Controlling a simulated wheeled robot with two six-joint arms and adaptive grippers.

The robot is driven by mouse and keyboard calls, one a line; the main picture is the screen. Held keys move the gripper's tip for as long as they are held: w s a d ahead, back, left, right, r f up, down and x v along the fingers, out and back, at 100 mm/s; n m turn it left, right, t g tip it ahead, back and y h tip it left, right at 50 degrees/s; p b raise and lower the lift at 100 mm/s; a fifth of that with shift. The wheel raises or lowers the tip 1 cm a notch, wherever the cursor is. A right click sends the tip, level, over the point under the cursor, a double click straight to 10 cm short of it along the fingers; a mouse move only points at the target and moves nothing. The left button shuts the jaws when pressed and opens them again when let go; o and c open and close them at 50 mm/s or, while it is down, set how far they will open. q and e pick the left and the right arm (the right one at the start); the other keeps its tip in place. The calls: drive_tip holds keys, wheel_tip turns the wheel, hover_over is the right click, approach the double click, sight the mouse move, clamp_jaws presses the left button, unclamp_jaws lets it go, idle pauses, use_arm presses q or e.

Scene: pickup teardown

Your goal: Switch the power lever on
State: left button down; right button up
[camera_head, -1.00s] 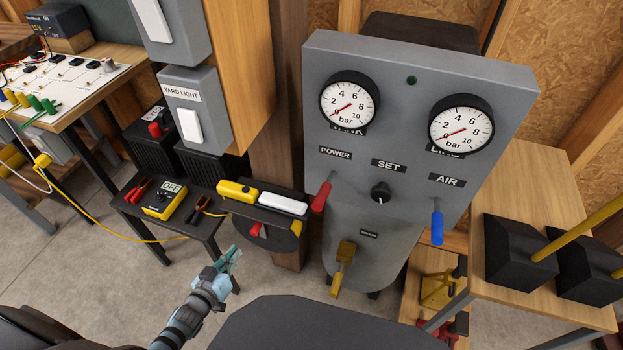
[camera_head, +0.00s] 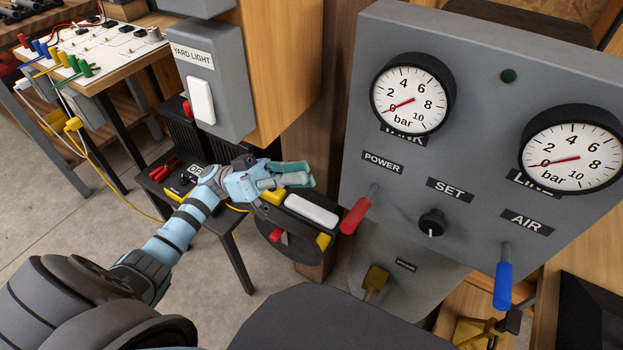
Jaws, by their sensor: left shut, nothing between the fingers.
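The power lever (camera_head: 356,214) has a red handle and hangs downward at a slant below the POWER label (camera_head: 383,162) on the grey panel (camera_head: 465,115). My left gripper (camera_head: 312,176) is shut and empty. In the picture it is to the left of the red handle, with a gap between them, and its fingers point right. My right gripper is not in view.
A black SET knob (camera_head: 432,222) and a blue AIR lever (camera_head: 503,284) are to the right on the panel. Two gauges, one of them the left gauge (camera_head: 412,93), sit above. A YARD LIGHT switch box (camera_head: 205,85) and wooden post stand behind my left arm.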

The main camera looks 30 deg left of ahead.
sight(362, 206)
use_arm(q)
drive_tip(key=d, duration=0.8)
drive_tip(key=shift+s+r+b, duration=0.2)
drive_tip(key=shift+s+b, duration=0.1)
drive_tip(key=shift+b, duration=0.05)
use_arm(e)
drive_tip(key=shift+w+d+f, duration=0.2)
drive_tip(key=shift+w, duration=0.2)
use_arm(q)
drive_tip(key=shift+s+f+m+g+b, duration=0.1)
drive_tip(key=shift+f+m+g+b, duration=0.15)
drive_tip(key=shift+m+g+b, duration=0.25)
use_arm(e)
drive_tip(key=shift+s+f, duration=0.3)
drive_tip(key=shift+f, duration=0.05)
